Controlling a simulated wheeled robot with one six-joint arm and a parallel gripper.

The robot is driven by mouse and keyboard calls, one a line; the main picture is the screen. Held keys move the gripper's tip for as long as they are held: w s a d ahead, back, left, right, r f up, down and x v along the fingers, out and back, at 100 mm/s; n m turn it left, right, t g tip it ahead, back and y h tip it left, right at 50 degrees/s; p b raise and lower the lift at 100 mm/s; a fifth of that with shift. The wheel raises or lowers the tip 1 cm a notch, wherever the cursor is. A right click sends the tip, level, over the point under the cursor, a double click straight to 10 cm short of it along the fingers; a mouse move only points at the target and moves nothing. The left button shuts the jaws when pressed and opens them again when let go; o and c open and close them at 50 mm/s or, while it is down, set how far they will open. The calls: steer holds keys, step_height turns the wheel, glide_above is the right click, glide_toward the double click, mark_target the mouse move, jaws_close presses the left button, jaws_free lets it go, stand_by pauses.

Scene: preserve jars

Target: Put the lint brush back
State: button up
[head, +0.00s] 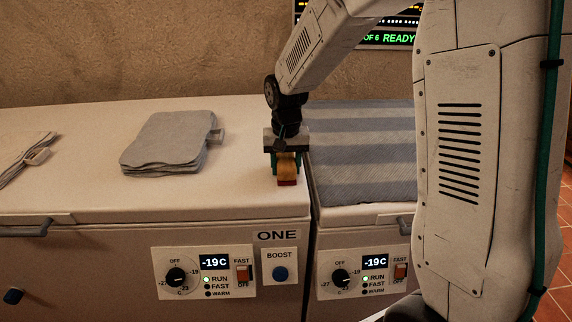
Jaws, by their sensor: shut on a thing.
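My gripper (286,162) points down over the right edge of the left chest freezer's lid, with teal fingers. It is shut on a small yellow-orange and red thing, which I take to be the lint brush (287,168). The red part is lowest, at or just above the white lid. I cannot tell whether it touches the lid. The fingers and the wrist hide part of the brush.
A stack of folded grey cloths (165,142) lies on the left freezer lid (80,190). A pale cloth bundle (22,158) lies at far left. A striped grey cloth (362,150) covers the right freezer. Free lid lies between the cloths and my gripper.

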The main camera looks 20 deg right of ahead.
mark_target(286, 158)
steer(key=o, duration=1.3)
steer(key=shift+f, duration=0.15)
step_height(286, 158, up, 11)
steer(key=s+d+r+n, duration=0.1)
steer(key=s+r, duration=0.3)
steer(key=s, duration=0.4)
steer(key=s+d+r+n, duration=0.1)
steer(key=s+r, duration=0.2)
steer(key=s, duration=0.5)
steer(key=shift+n+t, duration=0.6)
steer(key=shift+n, duration=0.2)
steer(key=s, duration=0.4)
steer(key=s+f, duration=0.1)
steer(key=s, duration=0.4)
steer(key=s+d+f, duration=0.1)
steer(key=s, duration=0.4)
steer(key=shift+s+f, duration=0.1)
